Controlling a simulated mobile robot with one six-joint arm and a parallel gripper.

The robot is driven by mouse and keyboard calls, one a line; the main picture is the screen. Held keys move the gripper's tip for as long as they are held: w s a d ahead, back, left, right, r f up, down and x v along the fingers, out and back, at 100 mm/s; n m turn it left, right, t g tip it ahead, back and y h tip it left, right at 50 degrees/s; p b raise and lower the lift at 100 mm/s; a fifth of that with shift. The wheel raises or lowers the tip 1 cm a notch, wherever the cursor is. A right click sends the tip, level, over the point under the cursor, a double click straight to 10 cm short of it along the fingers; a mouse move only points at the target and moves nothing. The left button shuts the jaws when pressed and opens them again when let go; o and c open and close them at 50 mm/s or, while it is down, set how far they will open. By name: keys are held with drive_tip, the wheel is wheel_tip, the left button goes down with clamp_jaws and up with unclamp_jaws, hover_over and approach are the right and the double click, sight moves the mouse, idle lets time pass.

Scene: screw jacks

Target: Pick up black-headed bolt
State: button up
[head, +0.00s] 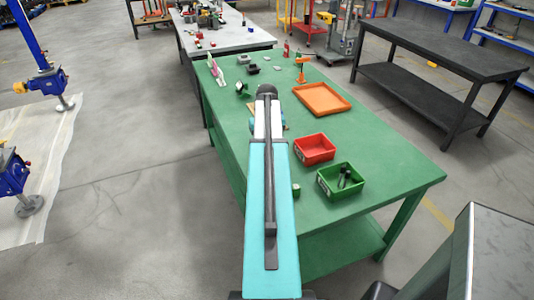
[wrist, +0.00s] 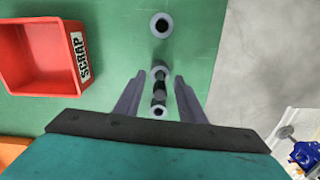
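In the wrist view my gripper (wrist: 160,80) is open over the green table. Its two fingers stand apart on either side of a column of small parts. A dark, nearly black piece (wrist: 160,92) shows between the fingers; it may be the black-headed bolt, but its head is not clear. Pale grey rings with dark centres lie at both ends of it, one near the fingertips (wrist: 161,71) and one close to the palm (wrist: 158,111). I cannot tell whether the fingers touch anything. In the head view my arm hides the gripper and these parts.
A red bin labelled SCRAP (head: 314,149) is on the green table (head: 395,160); it also shows in the wrist view (wrist: 38,88). Another ringed part (wrist: 161,25) stands beyond the fingertips. A green bin (head: 326,182) holds dark parts. An orange tray (head: 322,99) lies behind.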

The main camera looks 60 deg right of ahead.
clamp_jaws()
drive_tip(key=shift+r, duration=0.2)
idle(0.3)
drive_tip(key=shift+r+b, duration=0.75)
drive_tip(key=shift+r, duration=0.75)
drive_tip(key=s+a+b, duration=0.1)
drive_tip(key=s+a, duration=0.1)
drive_tip(key=s, duration=0.5)
drive_tip(key=s+a+r+b, duration=0.1)
drive_tip(key=s+a+b, duration=0.1)
drive_tip(key=s, duration=0.6)
drive_tip(key=shift+a+r, duration=0.3)
drive_tip(key=shift+a, duration=0.55)
drive_tip(key=shift+w, duration=0.1)
